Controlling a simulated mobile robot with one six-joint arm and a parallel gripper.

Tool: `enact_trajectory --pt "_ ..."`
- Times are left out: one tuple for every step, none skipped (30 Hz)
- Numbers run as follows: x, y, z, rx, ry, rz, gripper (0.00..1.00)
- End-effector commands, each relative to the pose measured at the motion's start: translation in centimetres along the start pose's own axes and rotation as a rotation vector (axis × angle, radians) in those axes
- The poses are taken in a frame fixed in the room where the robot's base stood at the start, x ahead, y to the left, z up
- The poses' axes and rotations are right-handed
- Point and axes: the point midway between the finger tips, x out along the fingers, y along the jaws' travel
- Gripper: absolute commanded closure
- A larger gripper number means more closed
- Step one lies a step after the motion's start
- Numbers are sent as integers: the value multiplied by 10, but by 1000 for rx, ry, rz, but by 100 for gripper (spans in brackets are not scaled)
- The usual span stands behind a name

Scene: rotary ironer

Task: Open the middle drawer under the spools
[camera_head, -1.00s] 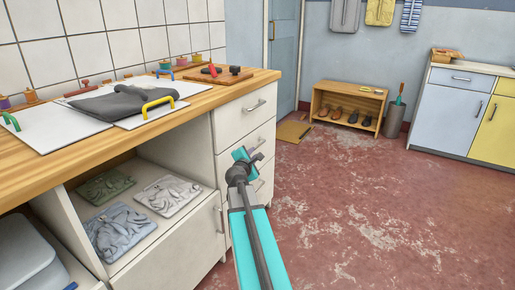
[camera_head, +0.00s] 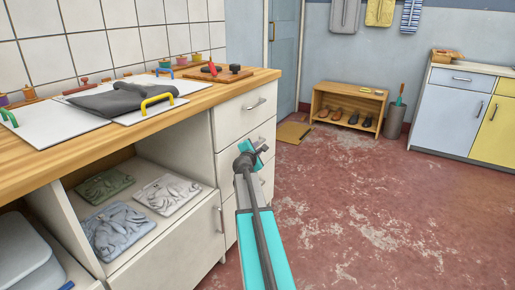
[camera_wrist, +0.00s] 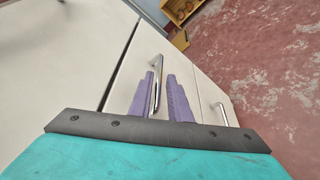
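The white drawer column (camera_head: 238,122) stands at the right end of the wooden counter. Its top drawer has a metal handle (camera_head: 254,104). The middle drawer below is partly hidden by my arm in the head view. In the wrist view, the middle drawer front (camera_wrist: 132,82) carries a bar handle (camera_wrist: 157,72). My gripper (camera_wrist: 162,84) has two purple fingers, set apart with the handle between them, nearer the left finger. Contact cannot be told. It also shows at the drawers in the head view (camera_head: 256,146). The drawer looks closed. Several coloured spools (camera_head: 197,58) stand along the back of the counter.
Left of the drawers is an open shelf (camera_head: 135,225) with folded cloths. Boards and a dark garment (camera_head: 125,100) lie on the counter. The red floor (camera_head: 370,220) to the right is clear.

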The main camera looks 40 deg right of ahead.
Motion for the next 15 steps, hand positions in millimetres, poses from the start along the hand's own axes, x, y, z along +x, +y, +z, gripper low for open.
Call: enact_trajectory --pt "7 0 -1 0 -1 0 83" --pt "10 0 -1 -1 -1 0 83" --pt "13 0 -1 -1 -1 0 83" --pt "16 0 -1 -1 -1 0 83" --pt "19 0 -1 -1 0 0 83" --pt "22 0 -1 -1 0 0 83" --pt "25 0 -1 -1 0 0 83" --pt "28 0 -1 0 0 1 83" --pt "31 0 -1 0 0 1 83" --pt "33 0 -1 0 0 1 83" --pt "36 0 -1 1 1 1 83" --pt "38 0 -1 1 1 1 83" --pt "40 0 -1 0 1 1 83" --pt "42 0 -1 0 1 1 83" --pt "44 0 -1 0 1 1 83"
